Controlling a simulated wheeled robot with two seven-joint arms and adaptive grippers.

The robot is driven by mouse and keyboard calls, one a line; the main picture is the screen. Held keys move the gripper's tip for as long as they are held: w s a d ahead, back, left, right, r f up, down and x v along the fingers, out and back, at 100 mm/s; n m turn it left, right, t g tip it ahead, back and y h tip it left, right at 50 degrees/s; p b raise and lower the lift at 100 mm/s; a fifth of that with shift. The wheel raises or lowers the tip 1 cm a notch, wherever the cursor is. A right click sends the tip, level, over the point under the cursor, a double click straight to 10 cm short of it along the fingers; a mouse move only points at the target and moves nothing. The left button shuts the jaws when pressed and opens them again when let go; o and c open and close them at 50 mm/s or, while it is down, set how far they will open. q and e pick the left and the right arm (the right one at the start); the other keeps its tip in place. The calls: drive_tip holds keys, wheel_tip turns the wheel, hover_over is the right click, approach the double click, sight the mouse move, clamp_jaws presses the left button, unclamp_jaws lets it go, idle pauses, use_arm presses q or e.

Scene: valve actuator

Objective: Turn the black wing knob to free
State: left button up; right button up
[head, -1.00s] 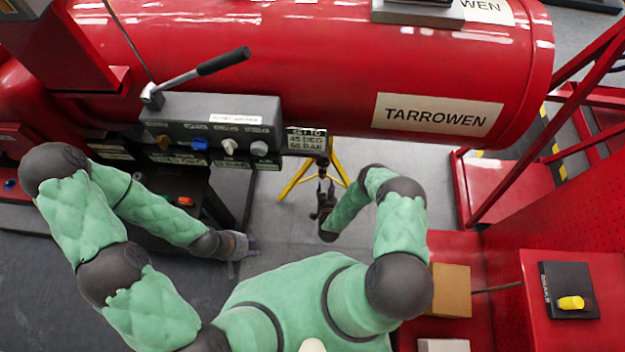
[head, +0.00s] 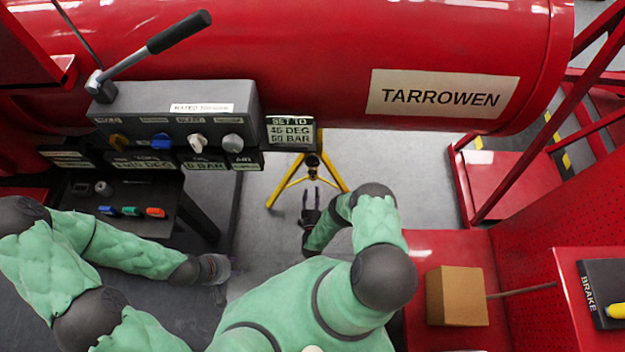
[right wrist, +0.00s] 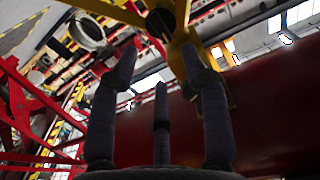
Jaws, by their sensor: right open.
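A small dark part (head: 313,160) sits at the top of the yellow stand (head: 290,178), below the red cylinder; it may be the black wing knob, but its shape is too small to tell. In the right wrist view, a dark rounded part (right wrist: 160,22) shows against a yellow bracket (right wrist: 183,45), beyond my fingertips. My right gripper (head: 311,191) is open and empty, just in front of the stand and apart from it. Its spread fingers also show in the right wrist view (right wrist: 160,72). My left gripper (head: 222,269) is low at the left; its fingers are unclear.
A grey box (head: 180,108) with a lever (head: 150,55) and several coloured knobs is at the left. A sign (head: 290,132) reads 45 DEG, 50 BAR. A dark shelf (head: 150,222) stands below. A cardboard box (head: 457,296) and a brake panel (head: 590,290) are at the right.

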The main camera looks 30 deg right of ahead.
drive_tip(key=b+x, duration=0.2)
drive_tip(key=x, duration=0.5)
drive_tip(key=shift+w, duration=0.3)
drive_tip(key=shift+d, duration=0.15)
clamp_jaws()
